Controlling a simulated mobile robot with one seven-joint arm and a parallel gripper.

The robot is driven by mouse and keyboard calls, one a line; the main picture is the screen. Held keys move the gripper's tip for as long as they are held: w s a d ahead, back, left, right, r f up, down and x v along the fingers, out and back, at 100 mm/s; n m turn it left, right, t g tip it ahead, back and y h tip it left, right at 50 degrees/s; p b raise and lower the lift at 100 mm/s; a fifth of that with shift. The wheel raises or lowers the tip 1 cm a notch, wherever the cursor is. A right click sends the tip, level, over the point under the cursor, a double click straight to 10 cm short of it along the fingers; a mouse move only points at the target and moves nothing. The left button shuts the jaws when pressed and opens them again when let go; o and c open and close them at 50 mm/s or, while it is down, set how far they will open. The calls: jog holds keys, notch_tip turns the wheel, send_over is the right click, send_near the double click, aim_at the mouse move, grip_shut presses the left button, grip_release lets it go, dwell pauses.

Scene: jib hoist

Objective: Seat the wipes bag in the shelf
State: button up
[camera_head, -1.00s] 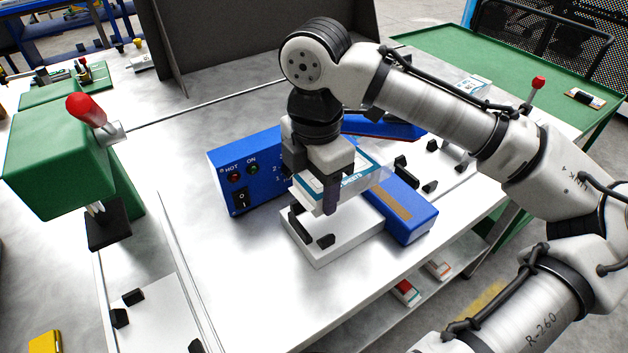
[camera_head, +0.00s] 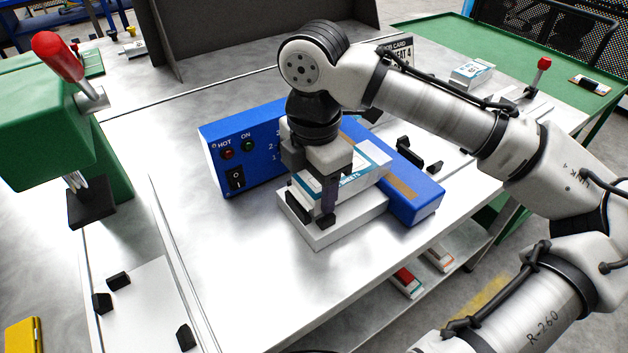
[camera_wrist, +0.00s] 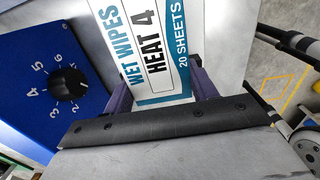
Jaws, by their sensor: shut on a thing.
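The wipes bag (camera_head: 362,174) is a white and teal packet, partly hidden behind my gripper in the head view. In the wrist view the bag (camera_wrist: 165,45) shows "WET WIPES", "HEAT 4" and "20 SHEETS". My gripper (camera_head: 313,206) points down and is shut on the bag, with one dark finger on each side. The white shelf (camera_head: 345,220) stands in front of the blue sealer (camera_head: 244,150). The bag is low over the shelf; whether it touches the shelf is hidden. Black guides at the shelf are largely covered by my gripper.
The sealer's dial (camera_wrist: 70,85) points near 4 to 5. A blue bar (camera_head: 415,202) lies just right of the shelf. A green press with a red-handled lever (camera_head: 58,57) stands left. Another packet (camera_head: 472,74) lies at the back right.

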jog(key=shift+s+f, duration=0.2)
jog(key=shift+f, duration=0.35)
jog(key=o, duration=0.9)
jog(key=shift+w+r, duration=0.1)
jog(key=shift+r, duration=0.45)
jog(key=shift+o, duration=0.6)
notch_tip(320, 180, up, 14)
jog(key=p, duration=0.1)
jog(key=shift+f, duration=0.2)
